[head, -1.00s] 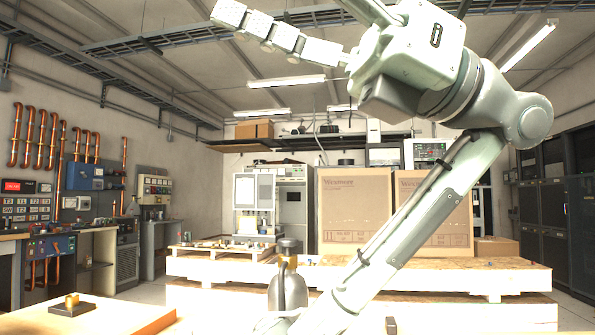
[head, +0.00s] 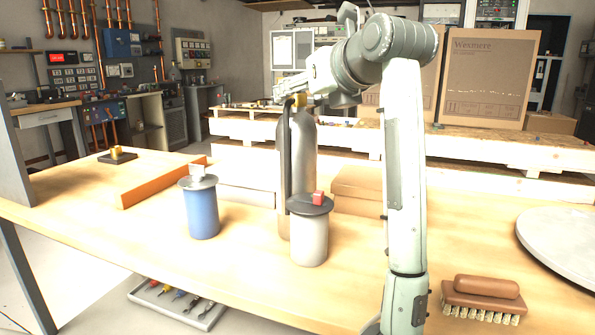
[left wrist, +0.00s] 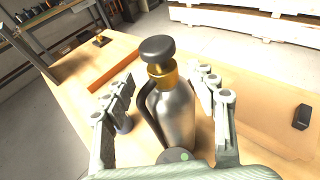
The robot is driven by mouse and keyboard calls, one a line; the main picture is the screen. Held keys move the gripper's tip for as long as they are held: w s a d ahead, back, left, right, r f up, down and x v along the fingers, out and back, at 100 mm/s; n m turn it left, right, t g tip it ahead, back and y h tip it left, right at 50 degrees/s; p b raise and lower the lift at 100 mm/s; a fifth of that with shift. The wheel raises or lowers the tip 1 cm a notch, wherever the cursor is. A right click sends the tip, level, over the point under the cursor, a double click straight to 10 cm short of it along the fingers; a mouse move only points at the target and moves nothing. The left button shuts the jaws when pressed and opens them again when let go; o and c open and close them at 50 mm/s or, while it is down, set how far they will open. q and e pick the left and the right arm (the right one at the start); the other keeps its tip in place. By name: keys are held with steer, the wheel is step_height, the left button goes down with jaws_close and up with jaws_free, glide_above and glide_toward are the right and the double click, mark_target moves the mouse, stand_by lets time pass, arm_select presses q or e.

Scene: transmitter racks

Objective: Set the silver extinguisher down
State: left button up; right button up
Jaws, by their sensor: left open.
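The silver extinguisher (head: 303,150) stands upright on the wooden table (head: 150,228). Its foot is partly hidden behind a pale canister. In the left wrist view the extinguisher (left wrist: 176,112) shows a black cap, a brass neck and a black hose at its left side. My left gripper (head: 288,90) is at the extinguisher's top in the head view. In the left wrist view my left gripper (left wrist: 165,85) is open, with its fingers apart on both sides of the extinguisher. I cannot tell if a finger touches it. My right gripper is not in view.
A blue canister (head: 202,212) and the pale canister (head: 309,238) with a red block on its lid stand close in front. An orange strip (head: 160,184), a brush (head: 484,298) and a round grey plate (head: 570,240) are on the table. Pallets (head: 480,150) stand behind.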

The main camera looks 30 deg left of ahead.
mark_target(296, 94)
arm_select(q)
steer(key=shift+x, duration=2)
steer(key=shift+w+d, duration=0.1)
jaws_close()
steer(key=shift+r+p, duration=0.3)
steer(key=shift+r, duration=0.1)
steer(key=shift+f, duration=0.1)
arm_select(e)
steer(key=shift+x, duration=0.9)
